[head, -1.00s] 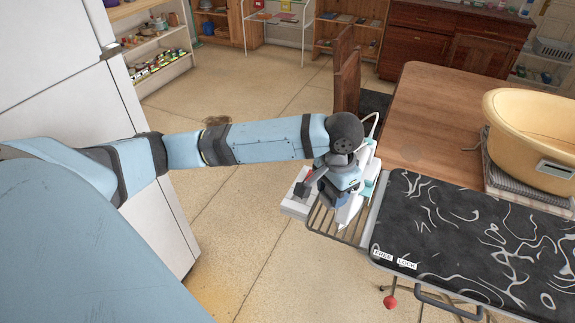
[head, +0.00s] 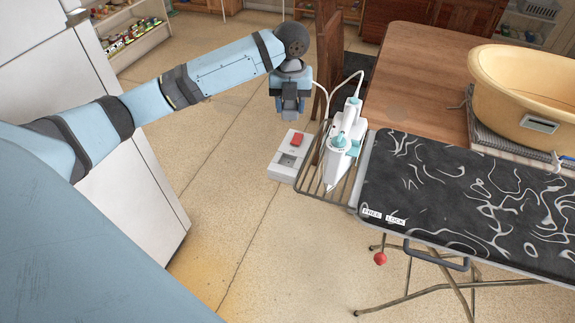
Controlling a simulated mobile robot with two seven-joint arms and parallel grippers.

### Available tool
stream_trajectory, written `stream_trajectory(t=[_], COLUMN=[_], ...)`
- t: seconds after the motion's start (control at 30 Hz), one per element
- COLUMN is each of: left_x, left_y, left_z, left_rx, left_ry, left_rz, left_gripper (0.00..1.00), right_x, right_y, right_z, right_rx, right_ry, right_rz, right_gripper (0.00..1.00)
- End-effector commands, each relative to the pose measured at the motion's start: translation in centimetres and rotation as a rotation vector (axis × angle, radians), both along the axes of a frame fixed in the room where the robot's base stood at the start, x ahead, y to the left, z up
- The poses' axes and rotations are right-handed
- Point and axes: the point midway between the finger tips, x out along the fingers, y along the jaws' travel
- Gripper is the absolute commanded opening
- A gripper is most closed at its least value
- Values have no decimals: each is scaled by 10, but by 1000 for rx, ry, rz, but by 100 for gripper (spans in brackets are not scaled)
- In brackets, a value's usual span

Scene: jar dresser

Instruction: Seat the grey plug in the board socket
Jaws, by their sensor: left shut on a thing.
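My left gripper (head: 290,112) points down, above and just behind the white socket box. It is shut on a small dark grey thing, which I take to be the grey plug; the fingers hide most of it, and it is apart from the box. The board socket (head: 287,160) is a grey recess in the white box (head: 280,174) beside a red switch (head: 297,140). The box sits at the left end of the ironing board (head: 440,190). A white cord (head: 327,98) runs from the gripper area towards the iron (head: 344,142). My right gripper is not in view.
The white and teal iron stands on the wire rack (head: 313,186), close to the right of the socket box. A wooden table (head: 420,75) with a yellow basin (head: 515,80) and a chair (head: 333,55) stand behind. Open floor lies left of the box.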

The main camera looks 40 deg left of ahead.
Motion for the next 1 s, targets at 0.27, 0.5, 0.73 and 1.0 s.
stream_trajectory(t=[0.27,0.5,0.73,1.0], left_x=[9,8,8,9], left_y=[14,15,14,14], left_z=[2,-41,-103,-149], left_rx=[-5,-6,-5,-5], left_ry=[2,7,6,2], left_rz=[-297,-322,-321,-322], left_gripper=[20,20,20,20], right_x=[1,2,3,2], right_y=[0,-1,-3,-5], right_z=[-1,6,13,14], right_rx=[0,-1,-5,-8], right_ry=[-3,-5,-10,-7], right_rz=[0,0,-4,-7], right_gripper=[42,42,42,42])
